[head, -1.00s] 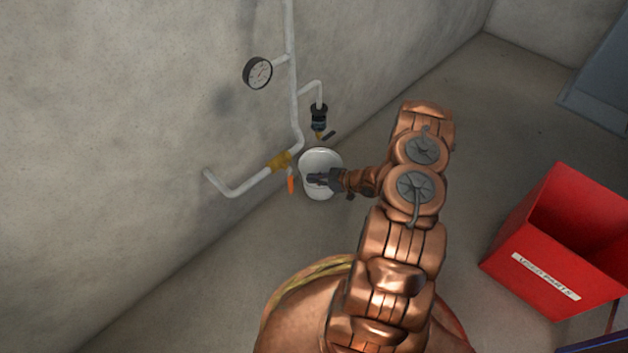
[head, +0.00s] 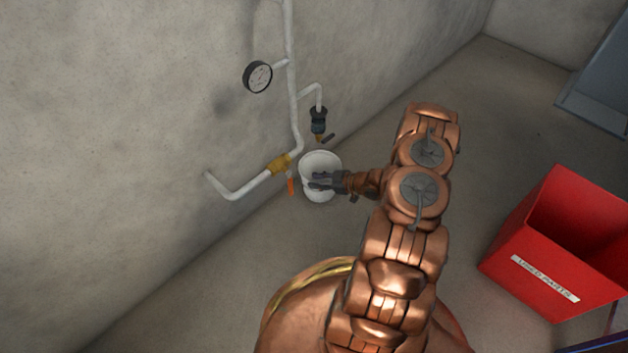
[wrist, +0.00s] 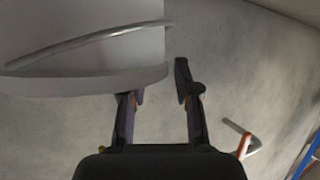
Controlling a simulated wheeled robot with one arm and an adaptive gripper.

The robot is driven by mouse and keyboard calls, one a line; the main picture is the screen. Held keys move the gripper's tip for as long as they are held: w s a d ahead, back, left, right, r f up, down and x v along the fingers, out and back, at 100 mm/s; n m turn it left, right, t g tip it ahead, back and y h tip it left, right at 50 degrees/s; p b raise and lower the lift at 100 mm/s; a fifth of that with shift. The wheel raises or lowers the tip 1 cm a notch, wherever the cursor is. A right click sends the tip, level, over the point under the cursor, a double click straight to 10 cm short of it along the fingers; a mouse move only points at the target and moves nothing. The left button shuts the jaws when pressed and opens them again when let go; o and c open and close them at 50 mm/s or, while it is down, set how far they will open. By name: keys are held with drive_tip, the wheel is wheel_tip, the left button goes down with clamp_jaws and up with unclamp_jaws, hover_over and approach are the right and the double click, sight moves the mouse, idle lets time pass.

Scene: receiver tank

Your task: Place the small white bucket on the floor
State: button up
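The small white bucket (head: 320,161) stands upright by the wall, below the valve outlet (head: 318,121). In the wrist view the bucket (wrist: 80,25) fills the upper left, with its wire handle (wrist: 95,45) across it. My gripper (head: 318,181) is at the bucket's near side, and its fingers hide part of the bucket. In the wrist view my gripper (wrist: 160,85) is open, with the left finger close to the bucket's rim and the right finger clear of it. The bucket's base appears to be at floor level, but contact is hard to tell.
White pipes (head: 291,80) with a round gauge (head: 257,76) run along the wall. An orange lever (head: 291,186) hangs just left of the bucket. A red bin (head: 545,270) stands at the right. The floor between is clear.

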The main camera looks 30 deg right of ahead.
drive_tip(key=p+v, duration=0.3)
drive_tip(key=v, duration=0.7)
drive_tip(key=w+d+r+m+g+h, duration=0.1)
drive_tip(key=w+d+r+g+h, duration=0.2)
drive_tip(key=w+d+r+h, duration=0.5)
drive_tip(key=s+a+r+m+g+h, duration=0.2)
drive_tip(key=r, duration=0.6)
drive_tip(key=s+a+r+m+g+h, duration=0.1)
drive_tip(key=r+m+g, duration=0.1)
drive_tip(key=r, duration=0.6)
drive_tip(key=s+a+r+m+g+y, duration=0.1)
drive_tip(key=s+a+r, duration=0.3)
drive_tip(key=s+a, duration=0.6)
drive_tip(key=s+a+r+m+g+y, duration=0.1)
drive_tip(key=s+a+r+g, duration=0.3)
drive_tip(key=s+a, duration=0.7)
drive_tip(key=s+a+r+g+y, duration=0.1)
drive_tip(key=s+a+r+g, duration=0.1)
drive_tip(key=s+a+r, duration=0.4)
drive_tip(key=s+a, duration=0.5)
drive_tip(key=s, duration=0.1)
drive_tip(key=shift+a+m+y, duration=0.15)
drive_tip(key=shift+m+y, duration=0.15)
drive_tip(key=shift+m, duration=0.1)
